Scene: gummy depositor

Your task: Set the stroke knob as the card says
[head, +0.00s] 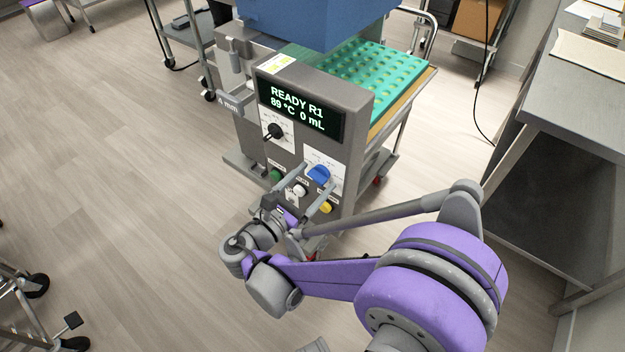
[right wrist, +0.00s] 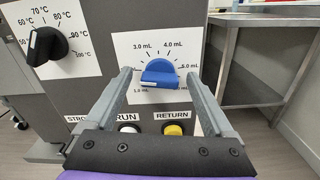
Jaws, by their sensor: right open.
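The blue stroke knob (head: 318,175) is on the lower right of the machine's front panel, and it also shows in the right wrist view (right wrist: 160,74). Its dial has marks including 3.0 mL, 4.0 mL and 5.0 mL; I cannot tell which mark it points to. My right gripper (right wrist: 159,77) is open, one finger on each side of the knob; I cannot tell whether they touch it. The display (head: 299,107) reads READY R1, 89 °C, 0 mL. A small card (head: 277,64) lies on the panel top; its writing is too small to read. My left gripper is not in view.
A black temperature knob (head: 273,131) is left of the blue one. Below are a green button (head: 276,175), a white RUN button (right wrist: 128,128) and a yellow RETURN button (right wrist: 173,129). A teal mould tray (head: 372,68) is behind the panel. A steel table (head: 572,110) stands right.

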